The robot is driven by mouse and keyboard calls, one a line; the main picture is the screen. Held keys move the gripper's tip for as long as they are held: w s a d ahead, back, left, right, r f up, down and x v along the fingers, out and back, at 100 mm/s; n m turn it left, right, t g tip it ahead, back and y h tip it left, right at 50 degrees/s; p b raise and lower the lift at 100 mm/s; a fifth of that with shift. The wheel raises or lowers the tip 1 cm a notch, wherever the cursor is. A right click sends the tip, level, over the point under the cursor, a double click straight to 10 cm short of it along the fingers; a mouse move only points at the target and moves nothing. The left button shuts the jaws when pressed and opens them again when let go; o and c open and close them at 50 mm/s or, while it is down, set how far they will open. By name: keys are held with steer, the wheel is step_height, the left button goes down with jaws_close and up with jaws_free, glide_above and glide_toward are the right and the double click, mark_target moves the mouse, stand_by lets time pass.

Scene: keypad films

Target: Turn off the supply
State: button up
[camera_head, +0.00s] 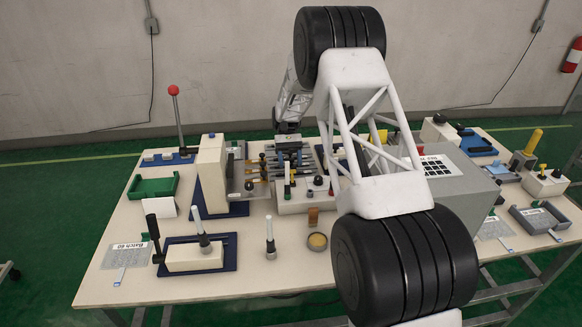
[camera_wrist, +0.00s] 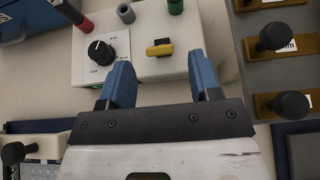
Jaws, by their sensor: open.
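In the wrist view a pale box (camera_wrist: 145,68) carries a black rotary knob (camera_wrist: 101,51) with a white pointer and scale marks, and a yellow switch lever (camera_wrist: 160,47) on a dark base. Grey (camera_wrist: 126,13) and green (camera_wrist: 175,6) posts stand along its far edge. My gripper (camera_wrist: 160,75) has blue fingers spread apart and empty. Its tips are near the box's near side, with the yellow lever beyond the gap, closer to the right finger. No contact shows. In the head view my gripper (camera_head: 288,140) is small, behind the pale box (camera_head: 303,201); its fingertips are unclear.
Black-knobbed brass-coloured sliders (camera_wrist: 276,37) lie right of the box in the wrist view. In the head view an upright beige block (camera_head: 212,175) stands left of it and a grey cabinet (camera_head: 455,190) right. The crowded table leaves bare patches at its front.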

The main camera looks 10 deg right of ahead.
steer(key=v, duration=0.5)
steer(key=shift+s, duration=0.1)
stand_by(0.3)
steer(key=s+d+r+t, duration=0.2)
steer(key=s+r+t, duration=0.2)
steer(key=s+r, duration=0.8)
steer(key=s+d+r+t, duration=0.25)
steer(key=s+r, duration=0.65)
steer(key=s, duration=0.5)
steer(key=s+d+f+t, duration=0.1)
steer(key=s+t, duration=0.7)
steer(key=s, duration=2.3)
steer(key=shift+d, duration=0.7)
